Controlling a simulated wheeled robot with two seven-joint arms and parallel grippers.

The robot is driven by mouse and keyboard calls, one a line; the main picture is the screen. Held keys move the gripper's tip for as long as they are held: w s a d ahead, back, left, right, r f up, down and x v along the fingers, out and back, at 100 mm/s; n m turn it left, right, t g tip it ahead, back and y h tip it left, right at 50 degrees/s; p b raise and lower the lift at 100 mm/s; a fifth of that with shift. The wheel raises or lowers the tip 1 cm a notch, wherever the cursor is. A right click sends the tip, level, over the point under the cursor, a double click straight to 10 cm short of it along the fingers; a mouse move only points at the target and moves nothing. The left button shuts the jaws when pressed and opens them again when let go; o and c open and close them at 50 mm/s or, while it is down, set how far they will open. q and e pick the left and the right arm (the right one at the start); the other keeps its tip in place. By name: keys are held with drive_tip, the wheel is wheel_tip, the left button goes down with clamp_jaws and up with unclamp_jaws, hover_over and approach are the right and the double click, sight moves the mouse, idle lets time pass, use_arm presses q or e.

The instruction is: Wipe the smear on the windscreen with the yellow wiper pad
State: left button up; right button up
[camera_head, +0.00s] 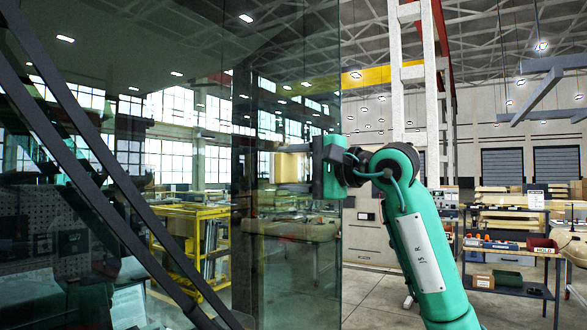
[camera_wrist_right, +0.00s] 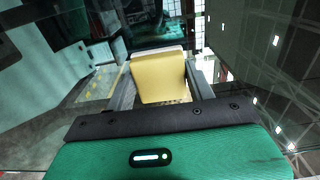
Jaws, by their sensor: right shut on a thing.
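The windscreen (camera_head: 200,70) is a large tinted glass pane filling the left and middle of the head view, with its right edge upright near the centre. My right gripper (camera_head: 291,167) overlaps this right edge in the picture and is shut on the yellow wiper pad (camera_head: 286,166). In the right wrist view the yellow pad (camera_wrist_right: 158,82) sits between the two fingers of my right gripper (camera_wrist_right: 160,88). I cannot tell whether the pad touches the glass. I cannot make out the smear among the reflections. My left gripper is not in view.
Dark slanted bars (camera_head: 95,160) cross the left of the head view. A yellow rack (camera_head: 185,235) shows through the glass. Shelves and a workbench (camera_head: 508,285) with bins stand far right. Open floor (camera_head: 375,300) lies beside my right arm.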

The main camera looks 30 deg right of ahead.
drive_tip(key=shift+p+x, duration=0.3)
drive_tip(key=shift+x, duration=0.45)
